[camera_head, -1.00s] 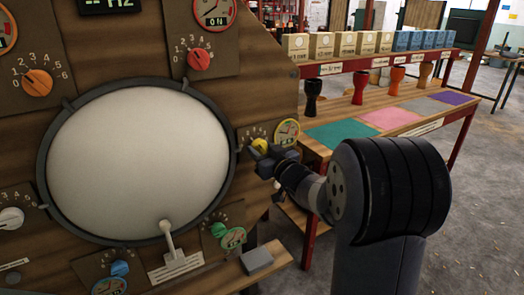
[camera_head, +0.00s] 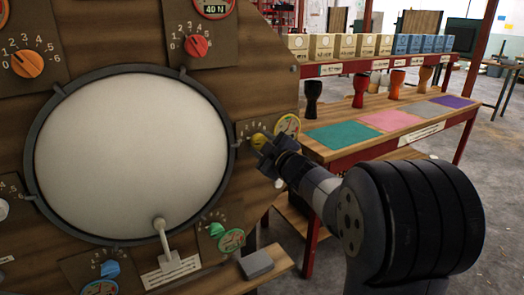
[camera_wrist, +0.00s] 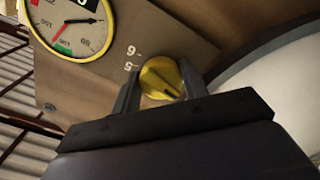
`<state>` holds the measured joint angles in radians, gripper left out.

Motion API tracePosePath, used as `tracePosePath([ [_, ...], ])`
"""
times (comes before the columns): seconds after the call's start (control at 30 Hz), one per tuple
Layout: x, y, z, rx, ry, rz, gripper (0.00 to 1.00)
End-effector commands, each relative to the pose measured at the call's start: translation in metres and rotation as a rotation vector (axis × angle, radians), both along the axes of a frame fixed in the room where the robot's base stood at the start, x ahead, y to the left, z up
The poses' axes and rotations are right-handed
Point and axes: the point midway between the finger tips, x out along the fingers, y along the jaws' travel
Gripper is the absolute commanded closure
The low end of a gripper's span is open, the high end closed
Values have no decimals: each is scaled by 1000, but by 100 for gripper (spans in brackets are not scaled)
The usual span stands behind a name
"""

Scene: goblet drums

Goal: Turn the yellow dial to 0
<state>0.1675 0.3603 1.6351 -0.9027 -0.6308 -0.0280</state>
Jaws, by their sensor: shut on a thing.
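The yellow dial (camera_head: 258,141) sits on a small brown plate at the right side of the big wooden panel, beside the round white drumhead. My gripper (camera_head: 262,150) reaches it from the lower right. In the wrist view the yellow dial (camera_wrist: 161,78) is between the two fingers of my gripper (camera_wrist: 158,88), which are shut on its sides. The numbers 5 and 6 show on the plate next to the dial; the fingers and gripper body hide the others.
The white drumhead (camera_head: 130,155) lies left of the dial. Red (camera_head: 196,46), orange (camera_head: 27,63), green (camera_head: 217,230) and blue (camera_head: 109,268) dials are on the same panel. A table (camera_head: 345,155) with coloured mats and several goblet drums stands to the right.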

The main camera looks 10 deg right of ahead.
Motion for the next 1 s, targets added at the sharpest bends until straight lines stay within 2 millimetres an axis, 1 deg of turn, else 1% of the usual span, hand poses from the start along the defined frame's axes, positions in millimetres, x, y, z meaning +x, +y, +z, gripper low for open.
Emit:
tracePosePath([
  [0.2,0,0,-1,-126,-42,1,81],
  [0.4,0,0,0,-196,-64,1,81],
  [0.97,0,0,1,-228,-75,1,81],
  [1.0,0,0,1,-227,-75,1,57],
])
